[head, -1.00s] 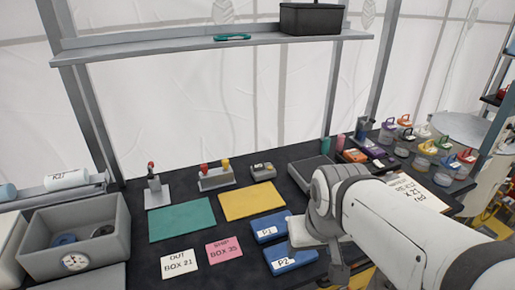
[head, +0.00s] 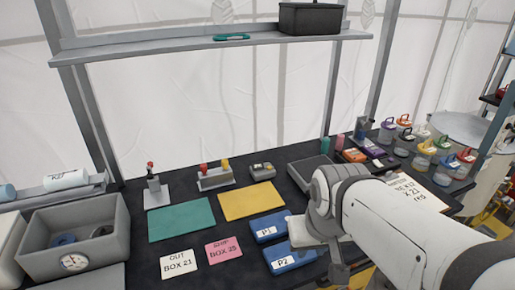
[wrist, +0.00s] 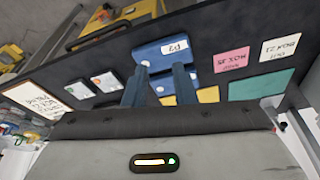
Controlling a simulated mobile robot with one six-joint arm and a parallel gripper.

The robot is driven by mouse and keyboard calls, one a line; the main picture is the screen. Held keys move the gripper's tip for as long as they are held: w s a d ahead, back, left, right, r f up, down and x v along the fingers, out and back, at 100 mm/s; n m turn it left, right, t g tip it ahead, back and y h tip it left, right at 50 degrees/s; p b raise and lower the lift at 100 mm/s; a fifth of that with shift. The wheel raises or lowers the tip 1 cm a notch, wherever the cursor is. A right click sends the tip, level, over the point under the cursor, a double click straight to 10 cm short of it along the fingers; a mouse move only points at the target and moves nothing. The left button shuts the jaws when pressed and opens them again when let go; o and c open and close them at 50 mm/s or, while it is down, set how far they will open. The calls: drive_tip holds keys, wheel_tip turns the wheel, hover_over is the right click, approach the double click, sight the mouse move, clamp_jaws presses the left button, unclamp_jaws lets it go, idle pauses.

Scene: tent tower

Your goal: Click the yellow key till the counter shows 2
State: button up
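A small grey device (head: 262,170) stands on the dark bench behind the yellow mat; I cannot read any counter on it. To its left, a grey stand (head: 216,180) carries a red knob (head: 204,168) and a yellow knob (head: 225,164), the only key-like yellow thing I can make out. In the wrist view my gripper (wrist: 161,80) has two blue-grey fingers apart with nothing between them, over a blue P2 tray (wrist: 168,53). In the head view my arm mostly hides the gripper, well to the right and in front of the stand.
A yellow mat (head: 251,201) and a green mat (head: 181,221) lie in front of the stand. Blue trays P1 (head: 270,227) and P2 (head: 288,258) lie near my arm. A shelf (head: 210,42) hangs above.

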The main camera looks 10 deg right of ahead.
clamp_jaws()
idle(0.8)
